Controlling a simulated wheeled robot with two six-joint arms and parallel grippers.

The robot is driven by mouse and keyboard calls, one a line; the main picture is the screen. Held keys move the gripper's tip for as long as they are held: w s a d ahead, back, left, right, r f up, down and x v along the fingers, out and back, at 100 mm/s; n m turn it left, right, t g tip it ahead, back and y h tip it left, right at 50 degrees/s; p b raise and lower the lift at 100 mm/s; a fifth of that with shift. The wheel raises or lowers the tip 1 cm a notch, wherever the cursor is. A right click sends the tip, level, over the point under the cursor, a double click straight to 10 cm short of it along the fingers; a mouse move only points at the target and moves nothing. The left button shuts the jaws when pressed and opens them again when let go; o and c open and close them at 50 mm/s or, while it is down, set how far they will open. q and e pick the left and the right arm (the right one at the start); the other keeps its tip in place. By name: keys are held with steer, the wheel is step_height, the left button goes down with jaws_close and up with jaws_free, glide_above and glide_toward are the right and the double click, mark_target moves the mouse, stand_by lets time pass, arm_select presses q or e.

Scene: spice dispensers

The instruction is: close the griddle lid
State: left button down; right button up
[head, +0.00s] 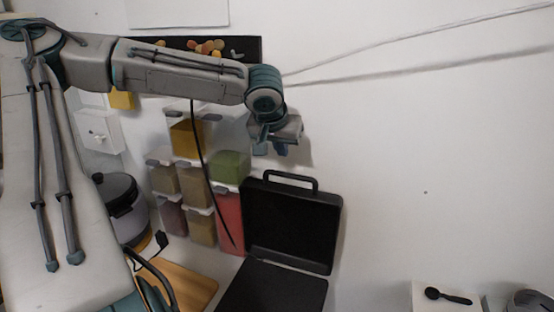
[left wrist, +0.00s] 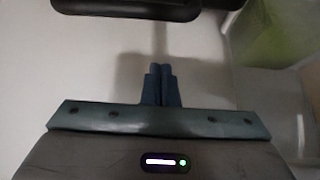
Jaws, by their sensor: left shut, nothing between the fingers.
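The griddle is black and stands open. Its lid (head: 292,226) is raised, leaning back near the white wall, with a loop handle (head: 291,180) on its top edge. Its base (head: 272,288) lies flat in front of the lid, cut off by the bottom edge of the head view. My left gripper (head: 281,147) hangs above and a little left of the lid handle, apart from it. In the left wrist view the two blue fingers (left wrist: 161,84) are together with nothing between them. A black edge of the griddle (left wrist: 125,8) shows at the top there. My right gripper is not in view.
Spice dispensers (head: 187,184) are stacked against the wall left of the griddle. A rice-cooker-like pot (head: 121,205) and a wooden board (head: 184,283) are further left. A black spoon (head: 447,296) lies on a white surface at far right. The wall right of the lid is bare.

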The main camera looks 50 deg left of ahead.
mark_target(277, 184)
arm_select(q)
steer(key=shift+s+d+f, duration=0.4)
steer(key=shift+s+f, duration=0.15)
steer(key=shift+s, duration=0.15)
steer(key=shift+s+d+f, duration=0.4)
steer(key=shift+s+f, duration=0.1)
steer(key=shift+s, duration=0.2)
